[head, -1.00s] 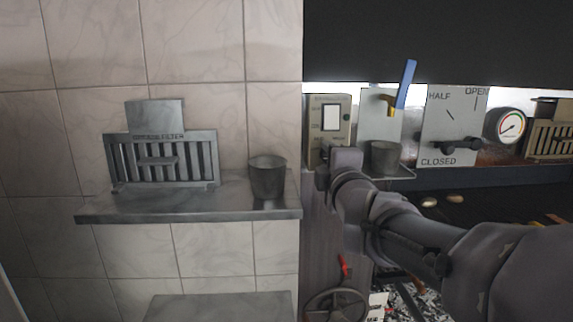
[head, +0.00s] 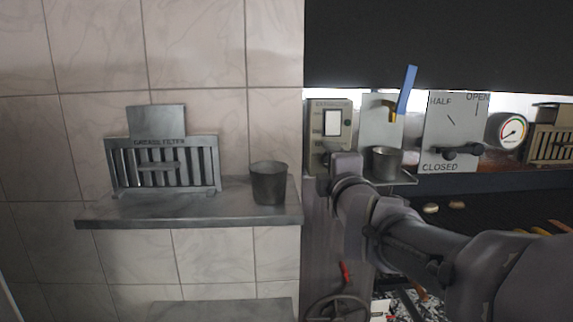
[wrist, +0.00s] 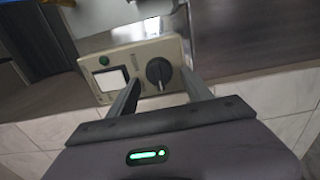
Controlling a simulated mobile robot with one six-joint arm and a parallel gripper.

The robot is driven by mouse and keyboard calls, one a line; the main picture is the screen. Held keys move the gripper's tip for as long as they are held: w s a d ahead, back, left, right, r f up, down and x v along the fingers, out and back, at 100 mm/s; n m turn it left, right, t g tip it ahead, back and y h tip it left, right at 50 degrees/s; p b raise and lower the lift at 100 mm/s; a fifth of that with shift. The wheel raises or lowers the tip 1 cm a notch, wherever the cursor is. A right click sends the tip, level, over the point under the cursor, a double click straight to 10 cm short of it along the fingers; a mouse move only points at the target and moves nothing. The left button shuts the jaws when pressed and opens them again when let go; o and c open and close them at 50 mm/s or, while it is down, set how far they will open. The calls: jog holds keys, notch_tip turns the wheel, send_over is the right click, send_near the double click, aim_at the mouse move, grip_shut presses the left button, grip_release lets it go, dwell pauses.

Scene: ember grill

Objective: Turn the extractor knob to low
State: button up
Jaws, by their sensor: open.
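The extractor panel (head: 328,116) is a beige box on the wall, with a white rocker switch and a green button; it also shows in the wrist view (wrist: 128,57). Its dark round knob (wrist: 158,72) shows clearly in the wrist view, with a light pointer mark toward the bottom of the picture. In the head view my arm hides the knob. My gripper (wrist: 158,88) is open, with one finger on each side of the knob. I cannot tell whether either finger touches it.
A metal cup (head: 386,163) stands on a small tray under a blue-handled tap (head: 406,90), just right of the panel. A damper plate (head: 452,130) and a gauge (head: 506,131) lie further right. A shelf (head: 190,214) at left holds a grease filter (head: 163,165) and a cup (head: 268,182).

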jog(key=s, duration=1.7)
jog(key=shift+s+b, duration=0.2)
jog(key=shift+b, duration=0.2)
jog(key=s+a+f+m+g+b, duration=0.1)
jog(key=s+f+m+g+b, duration=0.3)
jog(key=f, duration=1.1)
jog(key=s+a+f+m+g+y+b, duration=0.1)
jog(key=s+f+m+g+b, duration=0.3)
jog(key=f+m+b, duration=0.5)
jog(key=s+a+f+m+g+y+b, duration=0.1)
jog(key=s+f+m+g+b, duration=0.3)
jog(key=f, duration=1.6)
jog(key=s+m+b, duration=0.3)
jog(key=s+m, duration=0.1)
jog(key=m, duration=0.1)
jog(key=shift+a+f+m, duration=0.2)
jog(key=shift+f+m, duration=0.1)
jog(key=shift+w, duration=0.1)
